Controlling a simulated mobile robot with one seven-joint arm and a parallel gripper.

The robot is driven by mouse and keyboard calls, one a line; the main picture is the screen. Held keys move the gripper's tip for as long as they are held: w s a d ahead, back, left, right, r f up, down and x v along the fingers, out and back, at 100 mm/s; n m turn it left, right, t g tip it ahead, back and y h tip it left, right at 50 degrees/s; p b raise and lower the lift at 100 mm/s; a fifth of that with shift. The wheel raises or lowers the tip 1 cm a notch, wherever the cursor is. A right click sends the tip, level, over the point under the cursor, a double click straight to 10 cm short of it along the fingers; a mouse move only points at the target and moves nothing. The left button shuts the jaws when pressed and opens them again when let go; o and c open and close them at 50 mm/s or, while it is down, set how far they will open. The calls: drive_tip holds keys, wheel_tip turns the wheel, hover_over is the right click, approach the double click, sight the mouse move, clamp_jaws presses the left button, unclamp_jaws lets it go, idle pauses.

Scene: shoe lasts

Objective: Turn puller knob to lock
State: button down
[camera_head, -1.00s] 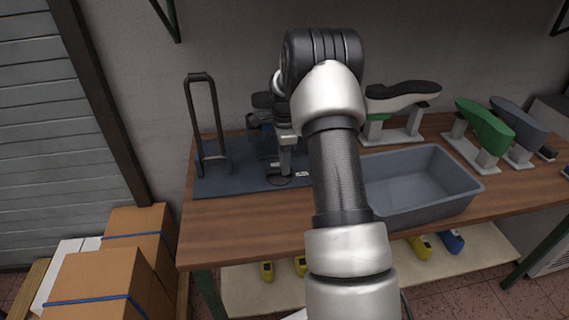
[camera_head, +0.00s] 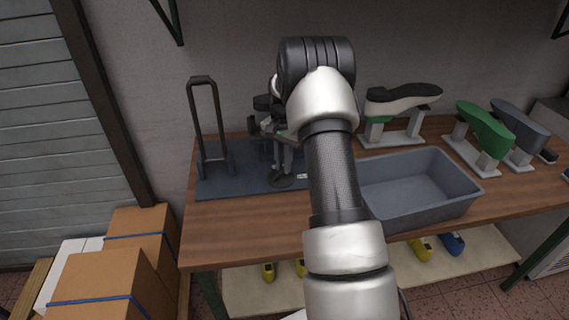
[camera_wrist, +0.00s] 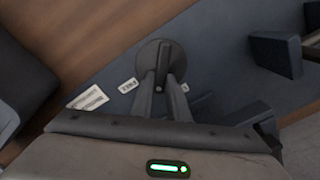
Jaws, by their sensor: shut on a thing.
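The puller knob (camera_wrist: 152,52) is a dark round disc with a raised grip bar across it, set on the dark blue base plate (camera_wrist: 215,62). In the wrist view my gripper (camera_wrist: 163,75) points down at the knob, with its two fingers close together on the raised bar. In the head view the knob (camera_head: 281,181) shows low on the plate, under my gripper (camera_head: 284,165). White labels (camera_wrist: 128,85) lie on the plate beside the knob, one reading "FREE". The label on the other side is mostly hidden by a finger.
A tall black handle frame (camera_head: 205,125) stands at the plate's left. A grey bin (camera_head: 420,190) is on the wooden bench to the right, with shoe lasts on stands (camera_head: 485,130) behind it.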

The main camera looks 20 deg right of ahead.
drive_tip(key=n, duration=0.4)
drive_tip(key=shift+w+a+n, duration=0.2)
drive_tip(key=shift+w+n, duration=0.05)
drive_tip(key=shift+n, duration=0.05)
drive_tip(key=shift+w+a+n, duration=0.1)
drive_tip(key=shift+a+n, duration=0.05)
drive_tip(key=shift+n, duration=0.75)
drive_tip(key=shift+w+a+n, duration=0.1)
drive_tip(key=shift+n, duration=0.8)
drive_tip(key=c, duration=1.7)
unclamp_jaws()
drive_tip(key=shift+s, duration=0.1)
drive_tip(key=shift+r, duration=0.1)
wheel_tip(320, 180, up, 17)
drive_tip(key=shift+r+p, duration=0.1)
drive_tip(key=shift+p, duration=0.75)
